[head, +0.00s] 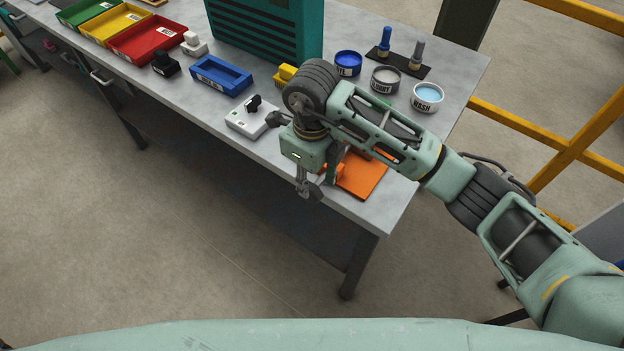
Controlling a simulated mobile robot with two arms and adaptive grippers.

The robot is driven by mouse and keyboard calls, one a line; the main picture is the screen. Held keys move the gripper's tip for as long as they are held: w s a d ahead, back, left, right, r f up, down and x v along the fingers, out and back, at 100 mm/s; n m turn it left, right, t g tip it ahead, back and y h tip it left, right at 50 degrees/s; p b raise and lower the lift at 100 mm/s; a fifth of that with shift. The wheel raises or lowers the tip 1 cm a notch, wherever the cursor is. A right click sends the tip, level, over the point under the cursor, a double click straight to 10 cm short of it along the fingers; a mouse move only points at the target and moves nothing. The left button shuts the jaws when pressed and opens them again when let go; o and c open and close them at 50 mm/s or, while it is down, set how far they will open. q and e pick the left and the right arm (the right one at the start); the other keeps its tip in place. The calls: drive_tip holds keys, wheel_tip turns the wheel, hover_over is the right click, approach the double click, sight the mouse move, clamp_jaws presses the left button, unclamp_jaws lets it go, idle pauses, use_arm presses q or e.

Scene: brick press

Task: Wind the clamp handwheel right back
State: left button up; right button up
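I cannot pick out a clamp handwheel for certain in the head view. A large teal ribbed machine (265,30) stands at the back of the grey bench; its top is cut off by the frame. My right gripper (316,183) points down at the bench's front edge, beside an orange mat or cloth (363,178). My wrist hides part of what lies behind it, and whether the fingers are open or shut is not clear. A white box with a black knob (247,118) sits just left of my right gripper. My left gripper is out of view.
Green, yellow and red trays (150,42) and a blue tray (222,76) lie on the bench (300,203) to the left. Small tubs, including a wash tub (427,97), stand behind my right arm. A yellow railing (545,145) is at the right.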

sight(312, 186)
wheel_tip(312, 186, down, 3)
drive_tip(key=shift+w+r, duration=0.1)
drive_tip(key=shift+w, duration=0.05)
drive_tip(key=shift+w+f+p, duration=0.15)
drive_tip(key=shift+f+p, duration=0.2)
drive_tip(key=shift+f, duration=0.45)
drive_tip(key=c, duration=0.7)
drive_tip(key=shift+c, duration=0.9)
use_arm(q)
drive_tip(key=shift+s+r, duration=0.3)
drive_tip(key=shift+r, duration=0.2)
use_arm(e)
clamp_jaws()
